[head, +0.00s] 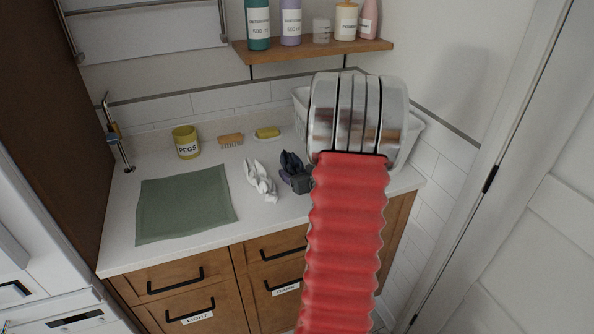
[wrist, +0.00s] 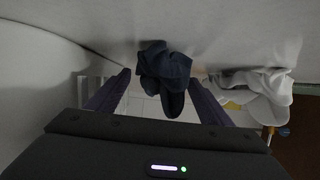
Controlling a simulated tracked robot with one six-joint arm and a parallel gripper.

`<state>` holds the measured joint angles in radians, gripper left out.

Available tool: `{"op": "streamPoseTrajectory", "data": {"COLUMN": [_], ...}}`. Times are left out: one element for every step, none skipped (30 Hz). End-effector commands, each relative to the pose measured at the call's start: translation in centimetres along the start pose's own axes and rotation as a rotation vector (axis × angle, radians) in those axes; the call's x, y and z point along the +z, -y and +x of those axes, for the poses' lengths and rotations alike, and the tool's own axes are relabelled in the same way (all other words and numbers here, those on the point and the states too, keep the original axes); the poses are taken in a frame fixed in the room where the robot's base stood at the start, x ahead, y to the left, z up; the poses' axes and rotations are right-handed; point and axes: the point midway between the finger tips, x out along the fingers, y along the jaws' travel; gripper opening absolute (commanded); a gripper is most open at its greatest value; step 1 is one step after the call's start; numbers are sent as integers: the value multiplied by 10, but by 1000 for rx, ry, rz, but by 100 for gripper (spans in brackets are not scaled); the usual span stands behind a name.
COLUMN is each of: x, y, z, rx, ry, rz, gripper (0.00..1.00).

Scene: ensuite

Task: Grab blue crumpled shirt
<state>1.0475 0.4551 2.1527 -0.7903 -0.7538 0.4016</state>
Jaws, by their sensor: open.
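The blue crumpled shirt (head: 291,163) is a small dark navy bundle on the white counter (head: 140,258), just left of my arm in the head view. In the wrist view the shirt (wrist: 164,68) is at the centre, between the tips of my gripper (wrist: 162,84). The gripper is open, with one finger on each side of the shirt. I cannot tell whether either finger touches it. In the head view my arm hides most of the gripper.
A white crumpled cloth (head: 261,181) lies just left of the shirt. A green mat (head: 185,205), yellow pegs cup (head: 186,142), brush (head: 231,140) and yellow sponge (head: 268,132) are further left and back. A white basket (head: 413,135) stands behind my arm. A bottle shelf (head: 313,51) hangs above.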

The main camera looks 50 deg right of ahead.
Motion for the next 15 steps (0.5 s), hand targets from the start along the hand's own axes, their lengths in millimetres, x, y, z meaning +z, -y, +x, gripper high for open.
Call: {"op": "streamPoseTrajectory", "data": {"x": [0,0,0,0,0,0,0,0,0,0,0,0,0,0,0], "y": [0,0,0,0,0,0,0,0,0,0,0,0,0,0,0], "z": [0,0,0,0,0,0,0,0,0,0,0,0,0,0,0], "rx": [0,0,0,0,0,0,0,0,0,0,0,0,0,0,0], "ry": [0,0,0,0,0,0,0,0,0,0,0,0,0,0,0], "rz": [0,0,0,0,0,0,0,0,0,0,0,0,0,0,0], "gripper": [74,74,74,74,74,74,74,74,74,74,74,74,74,74,71]}}
